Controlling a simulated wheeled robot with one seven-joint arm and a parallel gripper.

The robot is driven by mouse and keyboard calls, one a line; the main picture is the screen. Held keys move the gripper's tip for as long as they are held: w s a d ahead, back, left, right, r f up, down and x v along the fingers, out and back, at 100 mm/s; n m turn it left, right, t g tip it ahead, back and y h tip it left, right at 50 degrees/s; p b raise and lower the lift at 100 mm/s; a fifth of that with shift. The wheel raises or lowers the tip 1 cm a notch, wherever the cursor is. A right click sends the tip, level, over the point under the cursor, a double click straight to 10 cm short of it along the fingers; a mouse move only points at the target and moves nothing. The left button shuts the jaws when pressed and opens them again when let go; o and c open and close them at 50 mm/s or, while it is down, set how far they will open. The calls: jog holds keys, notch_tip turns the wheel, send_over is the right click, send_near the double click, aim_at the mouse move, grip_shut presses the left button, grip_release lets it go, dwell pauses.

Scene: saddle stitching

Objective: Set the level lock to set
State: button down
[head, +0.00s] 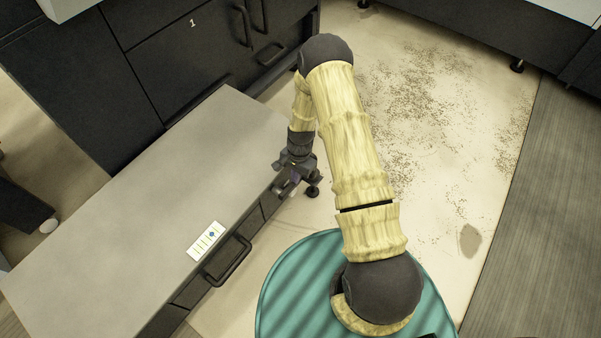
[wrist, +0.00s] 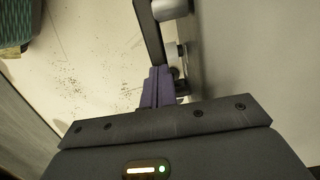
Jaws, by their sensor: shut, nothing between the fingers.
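My gripper (wrist: 158,75) shows in the wrist view as two purple fingers pressed together, empty. In the head view my gripper (head: 284,187) is at the far right edge of the grey low unit (head: 110,230), partly hidden by its own wrist. In the wrist view the fingertips are close beside a dark bar (wrist: 149,32) with a silver round end fitting (wrist: 172,8). Small grey fittings (wrist: 181,49) are just right of the fingertips, on the pale face. I cannot tell which fitting is the level lock, nor its setting. Contact is unclear.
Dark cabinets (head: 195,50) stand behind. A teal round surface (head: 290,290) is in the foreground. Speckled floor (head: 435,110) is open at right.

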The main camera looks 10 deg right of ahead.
jog(key=shift+w+d+f, duration=0.15)
jog(key=shift+f, duration=0.55)
jog(key=shift+r, duration=0.15)
jog(key=w+d+r+p, duration=0.2)
jog(key=r+p, duration=0.1)
jog(key=r, duration=0.3)
jog(key=w+d+r+p, duration=0.1)
jog(key=d+r+p, duration=0.1)
jog(key=r, duration=0.4)
jog(key=shift+w+d+r+p, duration=0.25)
jog(key=shift+w+p, duration=0.15)
jog(key=shift+p, duration=0.1)
